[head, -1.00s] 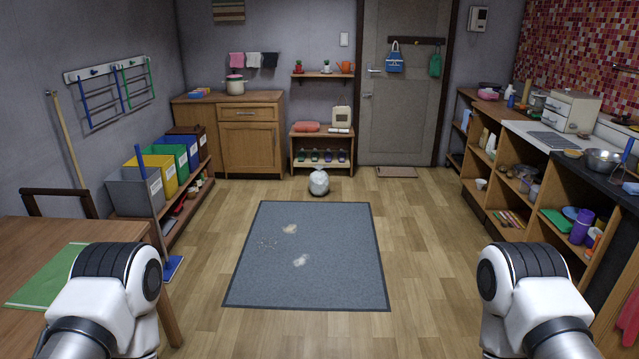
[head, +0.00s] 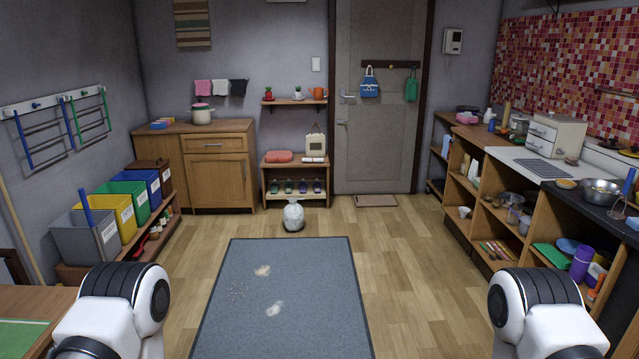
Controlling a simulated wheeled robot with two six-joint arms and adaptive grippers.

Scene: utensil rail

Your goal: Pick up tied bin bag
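The tied bin bag (head: 293,216) is a small whitish-grey bag with a gathered top. It stands upright on the wooden floor, just beyond the far edge of the grey mat and in front of the small shoe shelf. Both my arms show only as white and black links at the lower left and lower right. My grippers are outside the picture, and nothing of mine is near the bag.
The grey mat (head: 290,262) with pale stains lies ahead. A wooden table (head: 40,300) is at lower left, coloured bins (head: 120,216) along the left wall. The shoe shelf (head: 268,187) stands behind the bag, open shelving (head: 457,222) on the right. Floor right of the mat is clear.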

